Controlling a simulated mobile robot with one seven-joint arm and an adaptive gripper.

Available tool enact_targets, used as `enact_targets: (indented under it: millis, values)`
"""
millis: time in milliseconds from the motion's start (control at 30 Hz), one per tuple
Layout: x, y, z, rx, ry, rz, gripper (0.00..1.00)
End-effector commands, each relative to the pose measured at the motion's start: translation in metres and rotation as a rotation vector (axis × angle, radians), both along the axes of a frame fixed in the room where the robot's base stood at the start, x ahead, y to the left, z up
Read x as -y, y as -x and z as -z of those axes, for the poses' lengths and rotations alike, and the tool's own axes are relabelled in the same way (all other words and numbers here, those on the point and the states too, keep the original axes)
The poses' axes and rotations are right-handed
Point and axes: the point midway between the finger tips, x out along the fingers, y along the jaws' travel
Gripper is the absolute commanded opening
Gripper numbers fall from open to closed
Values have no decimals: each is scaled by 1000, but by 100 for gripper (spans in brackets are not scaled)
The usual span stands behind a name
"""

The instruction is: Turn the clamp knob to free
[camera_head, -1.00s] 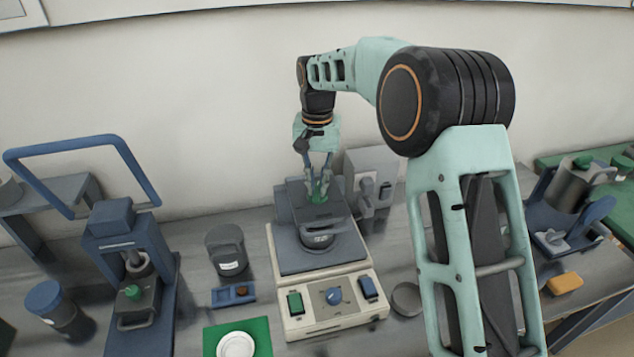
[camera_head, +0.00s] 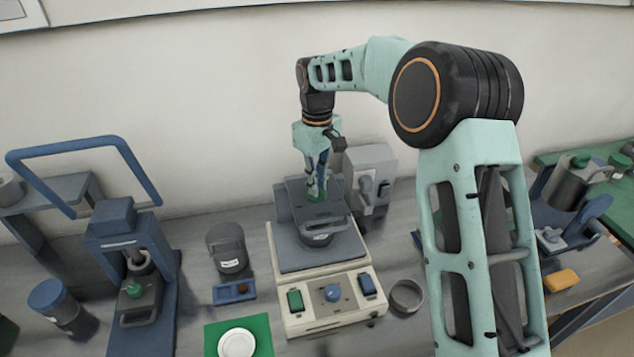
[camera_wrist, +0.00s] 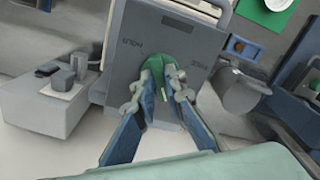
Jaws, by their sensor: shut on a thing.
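The green clamp knob (camera_wrist: 152,69) sits on the grey top plate (camera_wrist: 165,33) of a cream-based machine. In the wrist view the plate is marked HOLD to the left of the knob and FREE to the right. A pale line shows on the knob's near side, between the fingers. My gripper (camera_wrist: 160,92) is shut on the knob, one finger on each side. In the head view my gripper (camera_head: 318,190) points straight down onto the plate, and the knob (camera_head: 316,196) is mostly hidden by the fingers.
The machine's base (camera_head: 330,315) has a blue dial and switches in front. A grey box with a lever (camera_head: 372,165) stands close on the right. A dark lidded pot (camera_head: 227,247) and a blue press (camera_head: 130,270) stand to the left.

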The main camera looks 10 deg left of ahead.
Motion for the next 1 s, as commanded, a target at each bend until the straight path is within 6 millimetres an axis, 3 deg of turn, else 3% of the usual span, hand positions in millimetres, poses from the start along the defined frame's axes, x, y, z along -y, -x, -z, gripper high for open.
enact_targets:
  millis: [1000]
  values:
    - [0, -2, 0, 1, -2, -965, 0]
